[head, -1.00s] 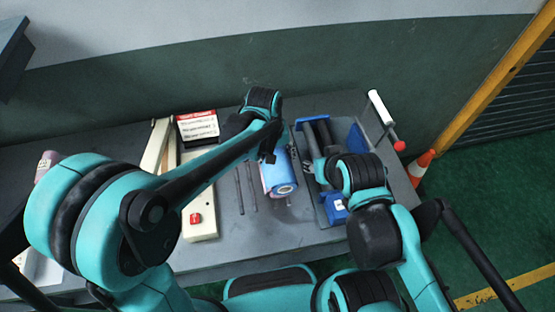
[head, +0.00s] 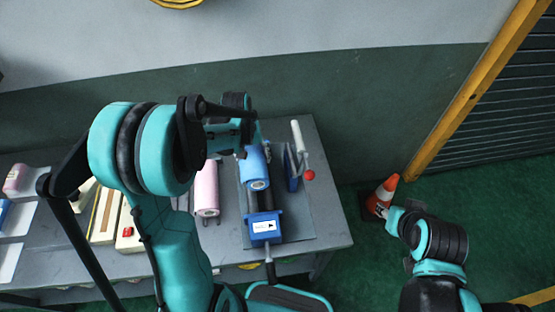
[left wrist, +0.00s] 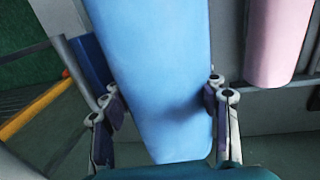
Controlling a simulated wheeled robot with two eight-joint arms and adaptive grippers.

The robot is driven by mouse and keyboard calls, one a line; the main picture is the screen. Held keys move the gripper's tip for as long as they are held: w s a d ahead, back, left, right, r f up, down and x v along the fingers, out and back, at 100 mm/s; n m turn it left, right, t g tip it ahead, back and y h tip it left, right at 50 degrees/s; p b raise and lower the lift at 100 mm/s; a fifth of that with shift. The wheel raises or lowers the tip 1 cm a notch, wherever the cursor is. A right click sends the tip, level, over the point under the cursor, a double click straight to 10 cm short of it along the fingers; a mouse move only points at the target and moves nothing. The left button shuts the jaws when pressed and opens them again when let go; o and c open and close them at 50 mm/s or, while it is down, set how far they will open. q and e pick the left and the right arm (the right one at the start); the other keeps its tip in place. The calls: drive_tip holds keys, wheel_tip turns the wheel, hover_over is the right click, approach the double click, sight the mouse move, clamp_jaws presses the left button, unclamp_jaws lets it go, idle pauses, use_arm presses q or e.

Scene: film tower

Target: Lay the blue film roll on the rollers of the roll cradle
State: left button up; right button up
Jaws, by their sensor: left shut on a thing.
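The blue film roll (head: 255,172) is over the far part of the roll cradle (head: 264,229), lengthwise along it. My left gripper (head: 250,140) is shut on the roll near its far end. In the left wrist view the blue roll (left wrist: 155,70) lies between the two fingers of my left gripper (left wrist: 163,110). The dark rollers show in front of the roll; their far part is hidden under it. I cannot tell whether the roll touches them. My right gripper (head: 392,214) is off to the right, away from the cradle, its jaws unclear.
A pink roll (head: 207,190) lies left of the cradle and also shows in the left wrist view (left wrist: 277,40). A white bar and red knob (head: 309,175) stand right of the cradle. An orange cone (head: 386,190) stands on the floor beyond the table's right edge.

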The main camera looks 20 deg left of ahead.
use_arm(q)
drive_tip(key=shift+w+d, duration=0.15)
drive_tip(key=shift+f+b, duration=0.6)
drive_tip(key=shift+f, duration=0.2)
drive_tip(key=shift+f+b, duration=1.45)
drive_tip(key=shift+f, duration=0.65)
use_arm(e)
drive_tip(key=shift+d+f, duration=0.25)
drive_tip(key=shift+f, duration=0.75)
drive_tip(key=shift+d+f, duration=0.25)
drive_tip(key=shift+f, duration=0.7)
drive_tip(key=shift+f, duration=0.25)
use_arm(q)
drive_tip(key=shift+f+b, duration=0.95)
drive_tip(key=shift+b, duration=0.1)
use_arm(e)
drive_tip(key=shift+f, duration=0.85)
use_arm(q)
drive_tip(key=o, duration=1.8)
